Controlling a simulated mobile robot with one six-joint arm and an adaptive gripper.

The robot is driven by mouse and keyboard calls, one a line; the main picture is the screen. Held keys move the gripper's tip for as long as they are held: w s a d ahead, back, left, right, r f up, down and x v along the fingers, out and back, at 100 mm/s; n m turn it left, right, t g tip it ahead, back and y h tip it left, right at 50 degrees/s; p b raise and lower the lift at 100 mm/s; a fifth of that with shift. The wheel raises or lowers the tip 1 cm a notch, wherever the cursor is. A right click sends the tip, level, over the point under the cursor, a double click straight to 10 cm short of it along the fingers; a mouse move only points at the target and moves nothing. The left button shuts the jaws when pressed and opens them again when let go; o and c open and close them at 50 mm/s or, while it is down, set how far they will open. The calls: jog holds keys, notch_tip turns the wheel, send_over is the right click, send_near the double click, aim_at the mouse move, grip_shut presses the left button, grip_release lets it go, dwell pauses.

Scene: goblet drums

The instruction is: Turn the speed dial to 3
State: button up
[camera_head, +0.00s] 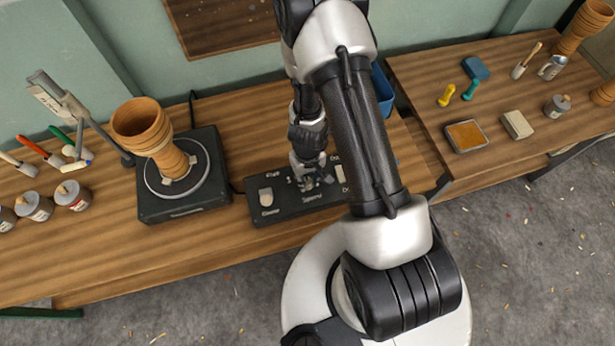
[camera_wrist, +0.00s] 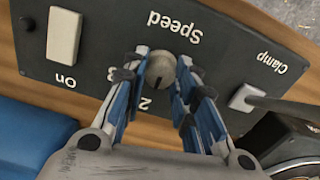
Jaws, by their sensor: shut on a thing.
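The black control box (camera_head: 285,207) lies on the bench. Its round grey speed dial (camera_wrist: 160,72) sits above the word "Speed", which reads upside down in the wrist view. My gripper (camera_head: 309,182) points down over the middle of the box and mostly hides the dial in the head view. In the wrist view my gripper (camera_wrist: 163,66) has its blue-padded fingers on both sides of the dial, shut on it. A dark mark on the dial faces roughly toward the printed 2 (camera_wrist: 146,103).
The box also carries a white On switch (camera_wrist: 64,34) and a Clamp switch (camera_wrist: 246,97). A turntable (camera_head: 184,178) with a wooden goblet drum body (camera_head: 146,132) stands left of the box. A blue bin (camera_head: 383,88) is behind my arm.

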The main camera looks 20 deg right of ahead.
jog(key=shift+m, duration=0.3)
jog(key=m, duration=1.1)
jog(key=shift+m, duration=0.3)
dwell(0.5)
jog(key=o, duration=1.1)
